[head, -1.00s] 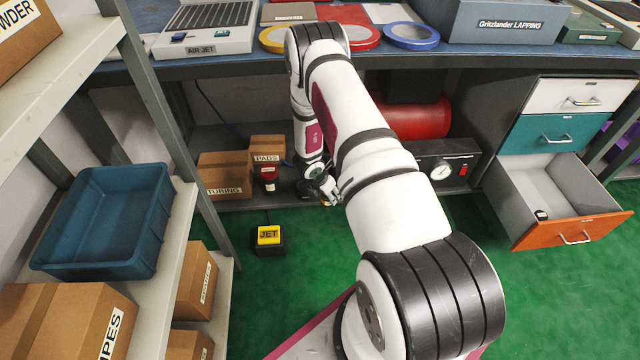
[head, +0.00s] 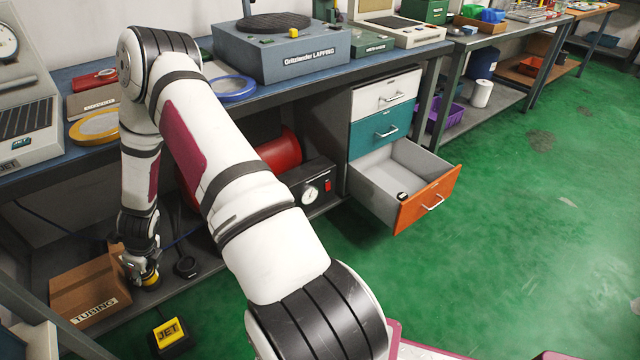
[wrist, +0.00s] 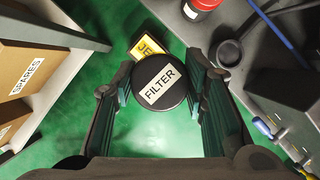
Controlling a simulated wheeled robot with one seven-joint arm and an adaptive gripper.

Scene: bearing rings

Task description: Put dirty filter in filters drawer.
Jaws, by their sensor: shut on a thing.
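The filter (wrist: 160,82) is a round black-topped piece with a white FILTER label, seen from above in the wrist view. My gripper (wrist: 160,92) is shut on it, with a finger on each side. In the head view my gripper (head: 146,274) is low at the left, in front of the lower shelf, and a small yellowish part shows at its tip. The orange-fronted bottom drawer (head: 428,201) of the cabinet under the bench stands open, well to the right of my gripper. The drawer's own label is not readable.
A TUBING box (head: 88,288) stands beside my gripper, and a yellow JET pedal (head: 170,333) is on the floor below. The bench edge, a red tank (head: 279,152) and a gauge box (head: 310,192) lie between gripper and drawer. Green floor right of the drawer is clear.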

